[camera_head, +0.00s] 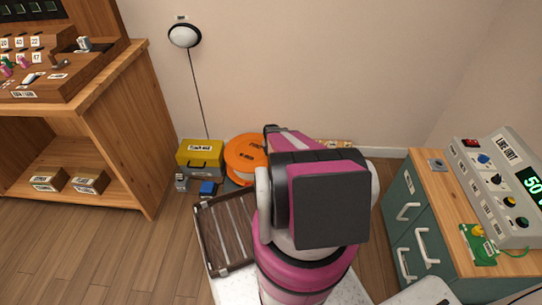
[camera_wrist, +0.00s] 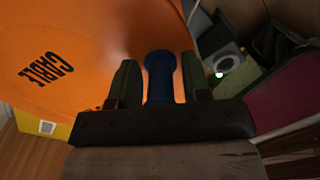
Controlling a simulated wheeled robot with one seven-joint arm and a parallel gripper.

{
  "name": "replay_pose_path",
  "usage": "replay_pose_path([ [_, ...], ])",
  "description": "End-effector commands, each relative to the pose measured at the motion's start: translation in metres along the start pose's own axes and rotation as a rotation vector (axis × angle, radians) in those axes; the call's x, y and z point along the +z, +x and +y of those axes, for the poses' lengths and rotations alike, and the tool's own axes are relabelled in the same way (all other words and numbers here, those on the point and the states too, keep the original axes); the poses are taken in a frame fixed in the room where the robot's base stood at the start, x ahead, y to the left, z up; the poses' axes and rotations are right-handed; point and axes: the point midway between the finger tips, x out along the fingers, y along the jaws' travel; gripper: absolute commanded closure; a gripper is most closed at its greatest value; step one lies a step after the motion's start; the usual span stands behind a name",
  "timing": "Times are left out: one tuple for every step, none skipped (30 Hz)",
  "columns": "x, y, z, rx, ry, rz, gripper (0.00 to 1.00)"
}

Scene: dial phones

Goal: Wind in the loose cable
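An orange cable reel (camera_head: 246,155) stands on the floor by the wall, partly hidden by my arm. In the wrist view its orange face (camera_wrist: 85,40), marked "CABLE", fills the upper left. A blue handle (camera_wrist: 161,72) stands between the two green fingers of my gripper (camera_wrist: 157,78), one on each side. The fingers are close to it, but whether they press on it is not clear. My gripper is hidden behind my arm in the head view. No loose cable can be made out at the reel.
A yellow toolbox (camera_head: 200,157) stands left of the reel, with a small blue item (camera_head: 208,187) in front. A slatted rack (camera_head: 224,232) lies nearer. A wooden shelf unit (camera_head: 125,120) is at left; a green drawer cabinet (camera_head: 408,220) is at right. Open floor lies at left.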

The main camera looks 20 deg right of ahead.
Motion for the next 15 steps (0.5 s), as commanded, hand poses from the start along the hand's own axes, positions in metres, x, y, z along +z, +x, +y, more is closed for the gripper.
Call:
replay_pose_path([
  [0.000, 0.000, 0.000, 0.000, 0.000, 0.000, 0.51],
  [0.000, 0.000, 0.000, 0.000, 0.000, 0.000, 0.51],
  [0.000, 0.000, 0.000, 0.000, 0.000, 0.000, 0.51],
  [0.000, 0.000, 0.000, 0.000, -0.001, 0.000, 0.51],
  [0.000, 0.000, 0.000, 0.000, -0.001, 0.000, 0.51],
  [0.000, 0.000, 0.000, 0.000, -0.001, 0.000, 0.51],
  [0.000, 0.000, 0.000, 0.000, -0.001, 0.000, 0.51],
  [0.000, 0.000, 0.000, 0.000, -0.001, 0.000, 0.51],
  [0.000, -0.001, 0.000, 0.000, -0.001, 0.000, 0.51],
  [0.000, -0.002, 0.000, 0.000, -0.001, 0.000, 0.51],
  [0.000, -0.004, 0.000, 0.001, -0.001, 0.000, 0.51],
  [-0.001, -0.007, 0.000, 0.001, -0.001, 0.000, 0.51],
  [-0.001, -0.011, 0.000, 0.001, -0.001, -0.001, 0.51],
  [-0.001, -0.015, 0.000, 0.001, -0.001, -0.001, 0.51],
  [-0.001, -0.021, 0.000, 0.002, -0.001, -0.001, 0.51],
])
